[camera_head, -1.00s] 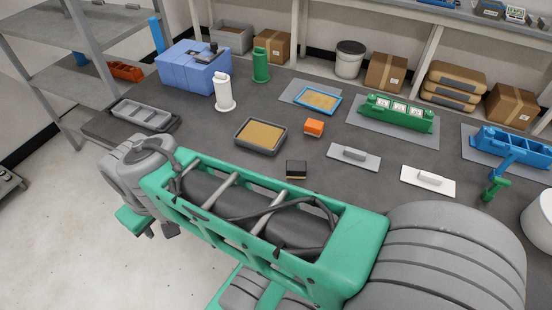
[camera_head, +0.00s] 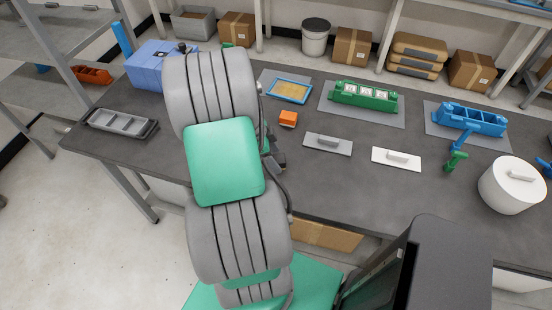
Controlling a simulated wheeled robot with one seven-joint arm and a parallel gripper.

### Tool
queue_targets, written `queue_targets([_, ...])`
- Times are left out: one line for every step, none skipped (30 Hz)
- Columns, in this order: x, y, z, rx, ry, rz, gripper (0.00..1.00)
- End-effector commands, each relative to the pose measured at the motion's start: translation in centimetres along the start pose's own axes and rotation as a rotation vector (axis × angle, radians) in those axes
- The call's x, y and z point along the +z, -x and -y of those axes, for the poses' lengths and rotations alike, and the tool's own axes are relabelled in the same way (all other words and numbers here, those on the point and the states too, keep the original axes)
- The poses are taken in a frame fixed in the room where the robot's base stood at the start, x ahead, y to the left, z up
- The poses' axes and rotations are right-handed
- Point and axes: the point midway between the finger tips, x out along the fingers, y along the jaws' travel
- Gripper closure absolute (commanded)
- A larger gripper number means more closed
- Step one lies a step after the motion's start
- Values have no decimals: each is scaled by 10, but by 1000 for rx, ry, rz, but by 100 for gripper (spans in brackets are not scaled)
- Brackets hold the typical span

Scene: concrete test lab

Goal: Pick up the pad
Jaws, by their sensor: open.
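My arm rises through the middle of the view and hides much of the bench's left half. My gripper is hidden behind it. A small dark shape (camera_head: 278,160) shows at the arm's right edge, close to where a black block with a tan top lay earlier. I cannot tell whether it is that pad or part of my gripper. A small orange block (camera_head: 288,118) lies clear on the bench, right of my arm. A grey plate with a handle (camera_head: 328,144) and a white plate with a handle (camera_head: 396,158) lie further right.
A blue box (camera_head: 150,62) stands back left, partly behind my arm.

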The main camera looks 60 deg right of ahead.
Motion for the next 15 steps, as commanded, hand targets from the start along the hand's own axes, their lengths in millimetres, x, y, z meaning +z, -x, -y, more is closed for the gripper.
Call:
queue_targets([-1, -6, -1, 4, 1, 0, 35])
queue_targets([-1, -10, 0, 2, 1, 0, 35])
queue_targets([0, -14, 0, 1, 1, 0, 35])
queue_targets([0, -16, 1, -1, 1, 0, 35])
queue_targets([0, -17, 1, -2, 1, 1, 35])
queue_targets([0, -18, 1, -3, 1, 1, 35])
queue_targets([0, -18, 1, -4, 2, 1, 35])
queue_targets([0, -18, 1, -4, 2, 1, 35])
queue_targets([0, -18, 1, -4, 2, 1, 35])
queue_targets([0, -18, 1, -3, 2, 1, 35])
queue_targets([0, -18, 1, -3, 2, 1, 37])
queue_targets([0, -18, 1, -3, 2, 1, 40])
queue_targets([0, -18, 1, -3, 3, 1, 43])
queue_targets([0, -18, 1, -3, 3, 1, 45])
queue_targets([0, -18, 1, -3, 3, 1, 48])
